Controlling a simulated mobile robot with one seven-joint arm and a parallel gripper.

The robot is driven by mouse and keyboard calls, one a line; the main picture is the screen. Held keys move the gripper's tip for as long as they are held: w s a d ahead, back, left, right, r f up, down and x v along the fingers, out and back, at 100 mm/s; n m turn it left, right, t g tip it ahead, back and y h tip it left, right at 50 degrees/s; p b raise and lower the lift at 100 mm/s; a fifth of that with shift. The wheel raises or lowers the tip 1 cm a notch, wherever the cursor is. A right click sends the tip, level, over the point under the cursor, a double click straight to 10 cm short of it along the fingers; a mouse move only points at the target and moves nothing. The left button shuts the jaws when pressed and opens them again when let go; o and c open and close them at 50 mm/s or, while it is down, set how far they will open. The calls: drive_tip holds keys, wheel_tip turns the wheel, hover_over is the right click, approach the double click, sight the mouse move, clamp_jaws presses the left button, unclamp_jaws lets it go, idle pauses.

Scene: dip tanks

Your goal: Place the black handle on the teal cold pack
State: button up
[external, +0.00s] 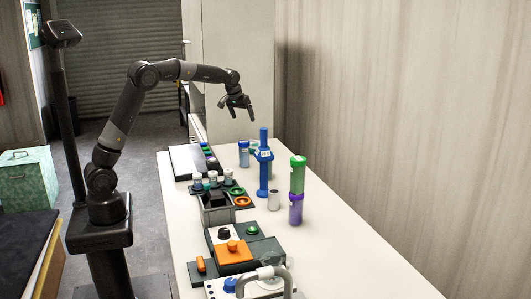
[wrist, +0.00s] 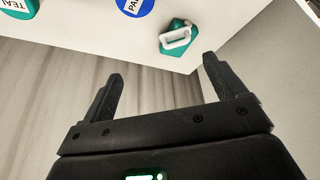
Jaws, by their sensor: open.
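My gripper (external: 238,108) is raised over the far end of the white table, its fingers apart and empty. In the wrist view my gripper (wrist: 163,85) is open, with table edge and wall beyond its fingers. A teal block (wrist: 178,37) with a white loop on it lies near the table edge, beyond the fingertips; I cannot tell whether it is the cold pack. A round teal thing with partial lettering (wrist: 18,6) is cut off at the top left. I cannot pick out the black handle for sure; a black knob (external: 224,234) stands on a panel at the near end.
A grey bin (external: 217,214) and an orange block (external: 234,252) are nearer. The table's right side is mostly bare, near the wall.

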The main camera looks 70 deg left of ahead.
drive_tip(key=s+d+r+m+t+h, duration=0.15)
drive_tip(key=s+d+r, duration=0.25)
drive_tip(key=s+d, duration=0.5)
drive_tip(key=s+d+r+m, duration=0.2)
drive_tip(key=s+d+r, duration=0.2)
drive_tip(key=s+d, duration=0.45)
drive_tip(key=s+d+f+m, duration=0.2)
drive_tip(key=s+d+f, duration=0.1)
drive_tip(key=s, duration=0.8)
drive_tip(key=s+d+f+m+h, duration=0.1)
drive_tip(key=s+d+f, duration=0.3)
drive_tip(key=s, duration=0.7)
drive_tip(key=shift+s+d+f+m, duration=0.15)
drive_tip(key=shift+s+d+m, duration=0.2)
drive_tip(key=shift+m, duration=0.3)
